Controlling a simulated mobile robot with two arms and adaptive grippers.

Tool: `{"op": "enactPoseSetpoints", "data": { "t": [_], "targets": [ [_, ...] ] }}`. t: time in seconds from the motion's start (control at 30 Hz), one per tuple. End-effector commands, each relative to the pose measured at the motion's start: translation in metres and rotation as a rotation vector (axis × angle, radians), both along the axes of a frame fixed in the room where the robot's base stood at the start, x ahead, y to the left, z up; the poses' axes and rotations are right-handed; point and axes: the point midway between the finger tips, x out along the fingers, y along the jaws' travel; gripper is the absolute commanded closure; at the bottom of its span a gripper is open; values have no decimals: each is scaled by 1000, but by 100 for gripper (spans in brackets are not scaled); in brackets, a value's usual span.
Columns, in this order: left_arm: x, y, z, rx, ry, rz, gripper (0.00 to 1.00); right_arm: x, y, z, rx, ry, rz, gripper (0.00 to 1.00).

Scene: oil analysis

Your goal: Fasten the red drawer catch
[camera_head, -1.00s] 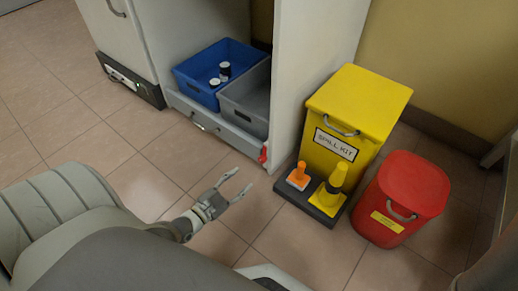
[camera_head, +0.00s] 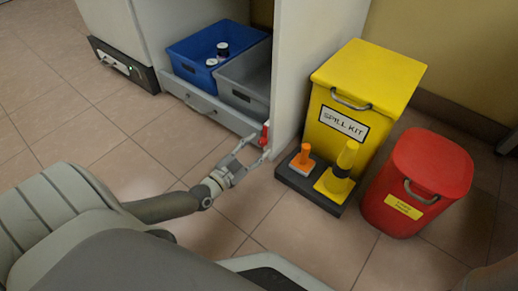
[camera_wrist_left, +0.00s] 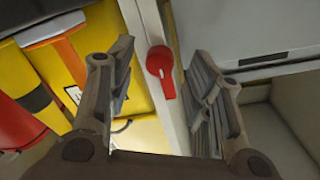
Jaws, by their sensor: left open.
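The red drawer catch (camera_head: 265,135) sits on the cabinet's upright edge, at the right end of the low grey drawer (camera_head: 212,108). In the left wrist view the red catch (camera_wrist_left: 160,70) shows a round head with a lever hanging down from it. My left gripper (camera_head: 255,148) is open, with its fingers close to the catch. In the wrist view the catch lies between the two open fingers (camera_wrist_left: 158,85), towards their far ends. I cannot tell whether they touch it. My right gripper is not in view.
The drawer holds a blue bin (camera_head: 192,62) with small bottles and a grey bin (camera_head: 238,92). Right of the cabinet panel stand a yellow spill kit box (camera_head: 385,75), a dark tray (camera_head: 298,182) with orange and yellow items, and a red bin (camera_head: 435,160). Floor in front is clear.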

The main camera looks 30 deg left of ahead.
Motion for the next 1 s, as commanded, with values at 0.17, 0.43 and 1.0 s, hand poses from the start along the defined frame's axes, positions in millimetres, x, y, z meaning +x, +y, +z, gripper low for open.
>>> {"op": "enactPoseSetpoints", "data": {
  "t": [0.17, 0.43, 1.0],
  "targets": [
    [16, -2, -2, -1, 0, 1, 53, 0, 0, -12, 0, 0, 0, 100],
    [21, -3, 1, -1, 0, 0, 53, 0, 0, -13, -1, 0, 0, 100],
    [21, -3, 0, -2, 0, 0, 100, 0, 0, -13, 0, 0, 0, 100]
  ]
}}
